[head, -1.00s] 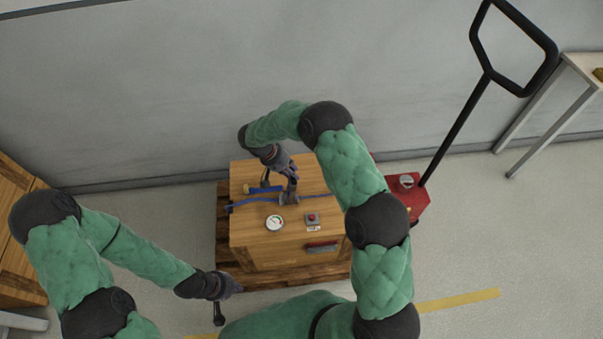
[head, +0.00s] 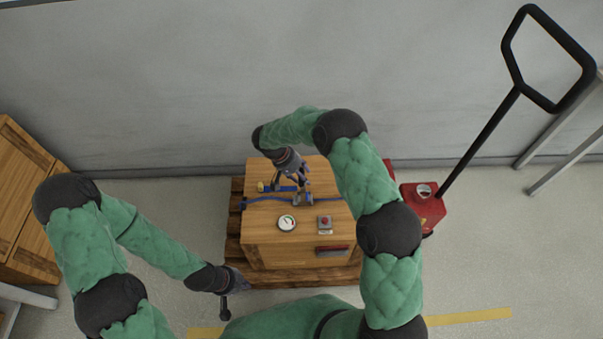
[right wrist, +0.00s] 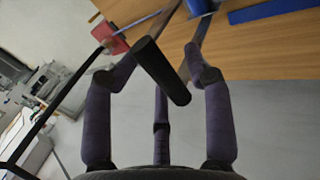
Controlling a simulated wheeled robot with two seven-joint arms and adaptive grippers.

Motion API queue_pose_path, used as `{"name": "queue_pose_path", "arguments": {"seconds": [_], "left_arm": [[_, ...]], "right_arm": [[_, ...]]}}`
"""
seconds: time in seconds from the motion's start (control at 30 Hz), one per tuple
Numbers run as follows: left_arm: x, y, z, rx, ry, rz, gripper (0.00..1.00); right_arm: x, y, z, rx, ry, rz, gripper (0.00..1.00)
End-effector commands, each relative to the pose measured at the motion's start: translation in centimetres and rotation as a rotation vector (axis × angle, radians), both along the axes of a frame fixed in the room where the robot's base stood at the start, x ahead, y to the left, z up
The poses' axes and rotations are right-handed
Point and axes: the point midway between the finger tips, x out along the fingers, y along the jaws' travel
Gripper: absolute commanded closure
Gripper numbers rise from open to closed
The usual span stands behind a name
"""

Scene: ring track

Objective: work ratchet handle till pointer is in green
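The ratchet (head: 303,198) sits on a blue strap (head: 258,199) across the top of a wooden crate (head: 262,238). My right gripper (head: 300,174) reaches down over it from behind. In the right wrist view the black handle grip (right wrist: 160,70) lies between the spread fingers of my right gripper (right wrist: 160,62), with gaps visible beside it; contact is unclear. The round white gauge (head: 287,223) is on the crate top near its front; its pointer is too small to read. My left gripper (head: 230,285) hangs by the crate's front left corner, away from the ratchet; its fingers are unclear.
A red button box (head: 325,222) is beside the gauge. The crate rests on a wooden pallet (head: 233,250). A red pallet truck (head: 425,208) with a tall black handle (head: 480,145) stands right. A wall (head: 200,90) is behind; another wooden crate (head: 25,225) is left.

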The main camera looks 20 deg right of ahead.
Motion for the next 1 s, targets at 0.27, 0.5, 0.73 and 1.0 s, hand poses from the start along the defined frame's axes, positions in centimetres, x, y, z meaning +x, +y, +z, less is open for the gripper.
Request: {"name": "queue_pose_path", "arguments": {"seconds": [0.27,0.5,0.73,1.0], "left_arm": [[0.0,0.0,0.1,0.000,0.000,0.000,1.00],[0.0,0.0,0.1,0.000,0.000,0.000,1.00],[0.0,0.0,0.1,0.000,0.000,0.000,1.00],[0.0,0.0,0.1,0.000,0.000,0.000,1.00]], "right_arm": [[0.0,0.1,0.2,-0.001,-0.001,0.002,0.46],[0.5,1.1,2.3,-0.002,-0.006,0.002,0.46],[1.0,3.3,6.3,0.000,-0.006,0.003,0.46],[1.3,5.2,9.8,0.000,-0.001,0.002,0.46]]}}
